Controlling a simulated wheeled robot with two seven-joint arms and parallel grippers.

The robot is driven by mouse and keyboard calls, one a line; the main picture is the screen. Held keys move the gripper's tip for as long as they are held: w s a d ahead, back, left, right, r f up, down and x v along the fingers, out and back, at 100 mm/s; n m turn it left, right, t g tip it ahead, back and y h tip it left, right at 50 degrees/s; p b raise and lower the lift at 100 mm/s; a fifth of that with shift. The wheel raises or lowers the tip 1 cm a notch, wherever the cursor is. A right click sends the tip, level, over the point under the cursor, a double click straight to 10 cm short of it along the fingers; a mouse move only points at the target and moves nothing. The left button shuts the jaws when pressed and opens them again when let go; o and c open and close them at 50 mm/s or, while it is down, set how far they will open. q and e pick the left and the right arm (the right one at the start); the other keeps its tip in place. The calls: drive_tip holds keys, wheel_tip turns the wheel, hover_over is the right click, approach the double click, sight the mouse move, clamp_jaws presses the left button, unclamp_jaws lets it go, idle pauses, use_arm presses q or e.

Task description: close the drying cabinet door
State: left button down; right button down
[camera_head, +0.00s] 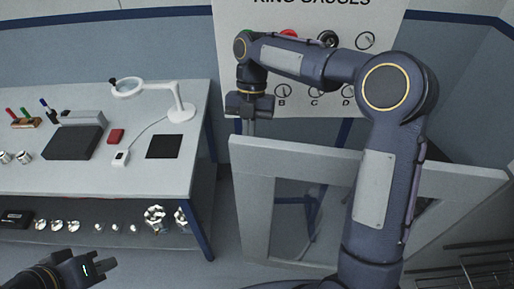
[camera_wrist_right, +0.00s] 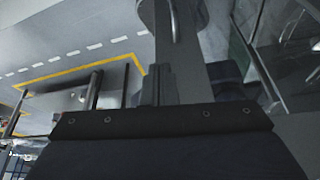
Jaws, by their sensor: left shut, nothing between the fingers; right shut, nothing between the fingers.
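The drying cabinet door (camera_head: 255,205) is a pale grey frame with a window, standing open at the lower right in the head view. In the right wrist view a grey upright strip that looks like its edge (camera_wrist_right: 192,65) shows, with a bar handle beside it. My right arm reaches over the door. My right gripper (camera_head: 250,128) is shut and points down at the door's top left corner; I cannot tell whether it touches. My left gripper (camera_head: 98,268) is shut and empty at the lower left, well away from the door.
A workbench (camera_head: 190,190) with a magnifier lamp (camera_head: 182,112), a dark box and small parts stands at the left. A ring gauges board (camera_head: 230,50) hangs behind the door. Wire racks (camera_head: 485,265) show at the lower right. Floor shows between bench and door.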

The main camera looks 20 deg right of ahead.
drive_tip(key=s+a+f+b, duration=0.3)
drive_tip(key=s+f+b, duration=0.3)
drive_tip(key=b, duration=0.4)
drive_tip(key=shift+x, duration=0.85)
